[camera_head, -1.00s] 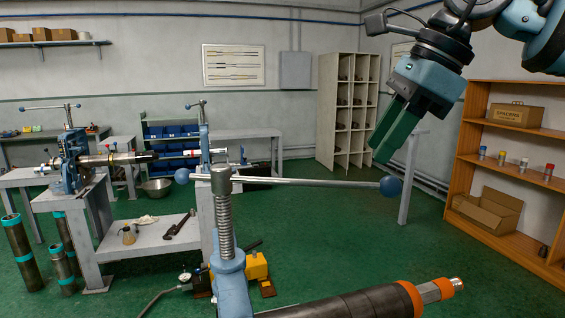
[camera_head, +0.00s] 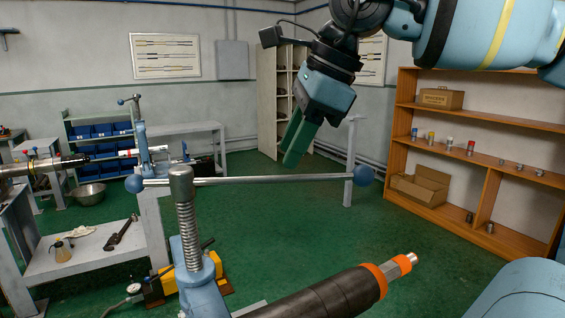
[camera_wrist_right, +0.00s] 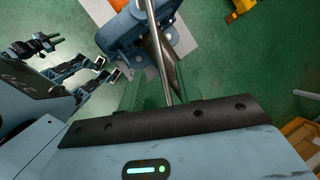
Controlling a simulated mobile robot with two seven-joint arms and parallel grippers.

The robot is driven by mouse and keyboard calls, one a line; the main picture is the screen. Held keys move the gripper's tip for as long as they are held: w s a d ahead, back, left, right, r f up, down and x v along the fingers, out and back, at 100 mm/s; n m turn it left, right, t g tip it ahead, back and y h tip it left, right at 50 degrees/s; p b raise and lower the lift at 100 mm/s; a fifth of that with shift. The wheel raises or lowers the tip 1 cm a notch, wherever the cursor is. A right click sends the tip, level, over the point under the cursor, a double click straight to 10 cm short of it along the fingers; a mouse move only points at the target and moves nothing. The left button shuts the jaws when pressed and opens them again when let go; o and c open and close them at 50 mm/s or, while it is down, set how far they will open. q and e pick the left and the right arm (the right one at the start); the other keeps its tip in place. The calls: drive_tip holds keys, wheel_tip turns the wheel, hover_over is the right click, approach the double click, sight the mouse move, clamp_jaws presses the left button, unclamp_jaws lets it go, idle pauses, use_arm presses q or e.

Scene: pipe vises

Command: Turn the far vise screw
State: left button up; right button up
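The nearest vise (camera_head: 198,285) is blue, with an upright threaded screw (camera_head: 188,228). Its long steel handle (camera_head: 255,181) lies roughly level, with a blue ball at each end. Another vise (camera_head: 142,148) with a T-handle stands further back at left. My right gripper (camera_head: 297,146) points down, green fingers apart and empty, above the handle's right half in the picture. In the right wrist view the handle (camera_wrist_right: 159,50) runs up between the fingers, apparently below them.
A wooden shelf (camera_head: 398,128) with boxes and small cans stands at right. A grey bench (camera_head: 95,262) at left holds tools. A yellow tool (camera_head: 158,289) sits behind the nearest vise. Green floor is open between the vise and the shelf.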

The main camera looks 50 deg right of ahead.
sight(284, 178)
drive_tip(key=shift+x, duration=1.95)
drive_tip(key=shift+c, duration=0.3)
clamp_jaws()
